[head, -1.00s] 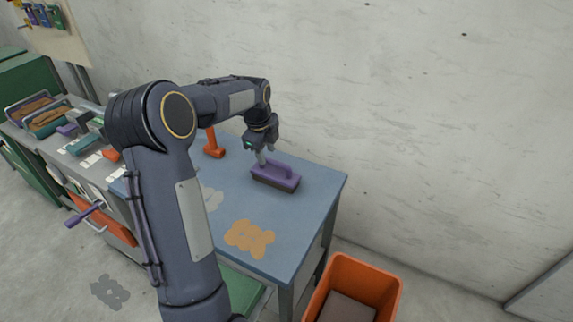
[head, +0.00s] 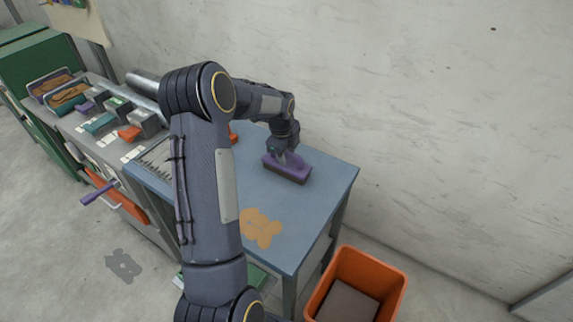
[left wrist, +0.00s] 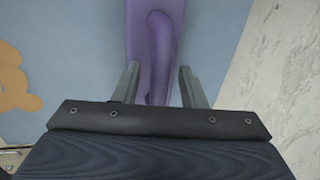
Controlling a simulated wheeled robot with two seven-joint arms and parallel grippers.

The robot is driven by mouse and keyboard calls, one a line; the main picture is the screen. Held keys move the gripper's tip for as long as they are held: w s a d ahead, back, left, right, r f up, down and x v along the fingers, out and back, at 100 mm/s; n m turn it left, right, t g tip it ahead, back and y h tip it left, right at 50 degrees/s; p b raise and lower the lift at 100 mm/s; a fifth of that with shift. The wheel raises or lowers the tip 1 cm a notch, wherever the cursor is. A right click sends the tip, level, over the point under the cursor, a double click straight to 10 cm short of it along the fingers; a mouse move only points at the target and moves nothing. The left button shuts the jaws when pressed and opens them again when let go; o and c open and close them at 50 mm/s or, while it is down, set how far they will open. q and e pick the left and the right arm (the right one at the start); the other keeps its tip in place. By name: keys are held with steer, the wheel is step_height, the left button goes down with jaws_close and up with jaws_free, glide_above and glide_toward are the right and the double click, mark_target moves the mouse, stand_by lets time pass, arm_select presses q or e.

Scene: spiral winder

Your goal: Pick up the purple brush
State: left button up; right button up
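The purple brush (head: 290,169) lies on the blue-topped table (head: 310,216), near its back edge by the wall, with its handle upward. My left gripper (head: 284,157) is right at the brush's handle. In the left wrist view the two grey fingers of the left gripper (left wrist: 159,70) are open, one on each side of the purple handle (left wrist: 160,45). A gap shows between handle and fingers, so the brush is not clamped. The lower part of the handle is hidden behind the gripper body there. My right gripper is in neither view.
An orange tool, mostly hidden by my arm, is on the table behind it (head: 233,136). A flat orange patch (head: 261,228) lies near the table's front. An orange bin (head: 390,275) stands at the lower right. A bench with trays (head: 70,95) is at the left.

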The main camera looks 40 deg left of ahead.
arm_select(q)
jaws_close()
steer(key=shift+r, duration=0.1)
stand_by(0.3)
steer(key=shift+r, duration=0.2)
step_height(320, 180, up, 4)
steer(key=p, duration=0.2)
steer(key=shift+f+p, duration=0.25)
steer(key=shift+p, duration=0.15)
steer(key=s+d+r+p, duration=0.1)
steer(key=s+r+p, duration=0.2)
steer(key=s+r, duration=0.6)
steer(key=s, duration=0.5)
steer(key=shift+d, duration=0.3)
